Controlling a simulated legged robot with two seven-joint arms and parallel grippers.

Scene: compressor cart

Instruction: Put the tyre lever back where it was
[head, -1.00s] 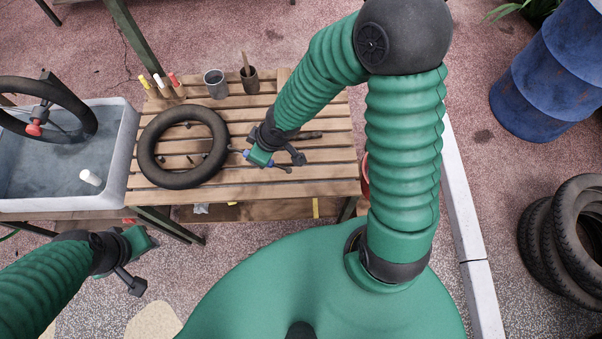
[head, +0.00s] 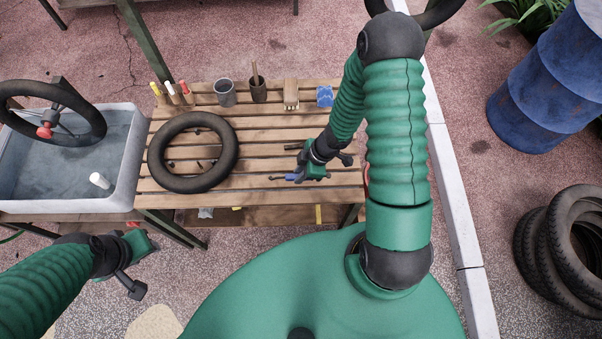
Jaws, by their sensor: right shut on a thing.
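My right gripper (head: 311,174) is over the right part of the slatted bench (head: 250,197), shut on a slim tool with a blue handle, which I take to be the tyre lever (head: 292,178). The lever's dark thin end points left, and it lies low, near the front slats; I cannot tell if it touches them. Part of it is hidden by the gripper. My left gripper (head: 138,262) is in front of the bench at lower left, away from everything; its jaw opening is not clear.
A black inner tube (head: 229,153) lies left of the lever. Behind stand coloured sticks (head: 184,88), a grey cup (head: 225,92), a dark pot (head: 258,90), a brush-like block (head: 291,95) and a blue item (head: 325,96). A dark tool (head: 293,146) lies beyond the gripper. A water tub (head: 135,165) is left.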

